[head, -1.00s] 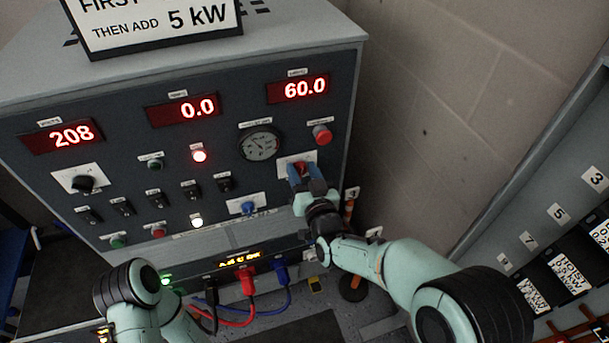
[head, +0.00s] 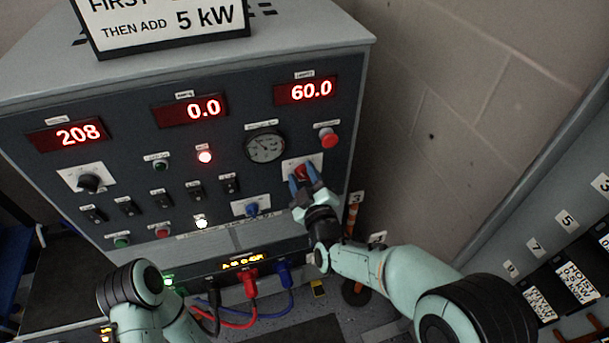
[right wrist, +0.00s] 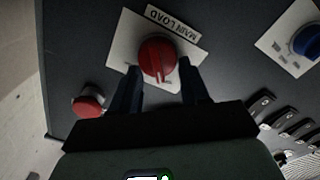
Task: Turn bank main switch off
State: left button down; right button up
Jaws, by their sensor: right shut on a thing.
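A red rotary knob labelled MAIN LOAD (right wrist: 158,58) sits on a white plate on the dark panel. In the head view the red knob (head: 301,170) is at the panel's right, partly hidden by my fingers. My right gripper (head: 303,178) is shut on it, with one blue finger on each side. In the right wrist view the fingers of the right gripper (right wrist: 160,83) reach to the knob's sides, and its pointer ridge faces roughly toward the gripper. My left arm shows at lower left, but its gripper is out of view.
A red push button (head: 328,138) and a round gauge (head: 265,146) are close above the knob. A blue knob (head: 251,210) is to its lower left. Displays read 208, 0.0 and 60.0. Plugged cables (head: 250,290) hang below. A grey cabinet (head: 520,205) stands at right.

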jog(key=shift+f+n, duration=0.15)
jog(key=shift+n, duration=0.45)
jog(key=o, duration=1)
jog(key=shift+o, duration=0.2)
jog(key=shift+s, duration=0.1)
jog(key=v, duration=1.3)
jog(key=shift+s, duration=0.15)
